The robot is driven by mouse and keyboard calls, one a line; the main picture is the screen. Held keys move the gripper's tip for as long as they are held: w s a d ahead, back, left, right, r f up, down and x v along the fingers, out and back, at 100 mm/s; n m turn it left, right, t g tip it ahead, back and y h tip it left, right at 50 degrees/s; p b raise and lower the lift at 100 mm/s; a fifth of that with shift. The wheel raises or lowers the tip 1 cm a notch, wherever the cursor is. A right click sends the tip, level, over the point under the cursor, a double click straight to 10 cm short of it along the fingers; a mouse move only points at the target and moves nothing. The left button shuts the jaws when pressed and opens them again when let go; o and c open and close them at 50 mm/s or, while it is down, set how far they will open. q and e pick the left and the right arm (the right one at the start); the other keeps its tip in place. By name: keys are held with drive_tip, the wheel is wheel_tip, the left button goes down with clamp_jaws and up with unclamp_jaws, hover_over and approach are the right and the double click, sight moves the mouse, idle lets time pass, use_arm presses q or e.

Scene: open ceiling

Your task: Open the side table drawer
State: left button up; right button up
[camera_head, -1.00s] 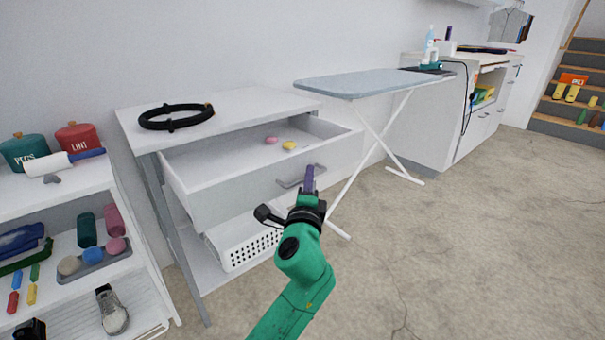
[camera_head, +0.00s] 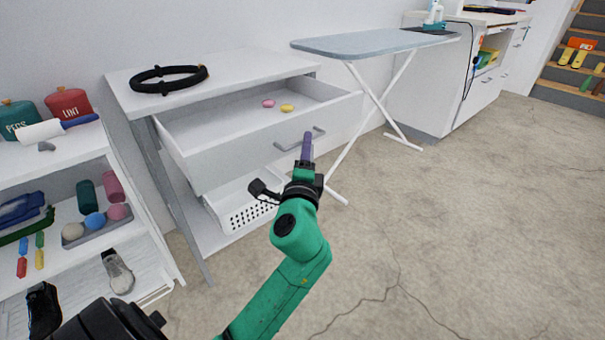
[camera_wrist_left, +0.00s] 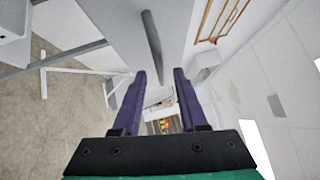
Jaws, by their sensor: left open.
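The white side table (camera_head: 240,68) stands against the wall at the left centre of the head view. Its drawer (camera_head: 215,157) is pulled out, its inside showing, with a pink and a yellow item in it. A grey bar handle (camera_head: 318,131) is on the drawer front. My left gripper (camera_head: 307,140), with purple fingers, is open and close to the handle, partly covering it. In the left wrist view the handle (camera_wrist_left: 152,45) lies just past the fingertips, toward the left finger. Whether they touch, I cannot tell. My right gripper is out of view.
A black ring (camera_head: 168,80) lies on the side table, and a white basket (camera_head: 245,205) stands under the drawer. A shelf (camera_head: 120,235) with small items is at the left. An ironing board (camera_head: 375,42) stands behind right. The floor at right is clear.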

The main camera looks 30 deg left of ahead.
use_arm(q)
drive_tip(key=b+v, duration=0.1)
drive_tip(key=v, duration=1)
drive_tip(key=shift+s, duration=0.25)
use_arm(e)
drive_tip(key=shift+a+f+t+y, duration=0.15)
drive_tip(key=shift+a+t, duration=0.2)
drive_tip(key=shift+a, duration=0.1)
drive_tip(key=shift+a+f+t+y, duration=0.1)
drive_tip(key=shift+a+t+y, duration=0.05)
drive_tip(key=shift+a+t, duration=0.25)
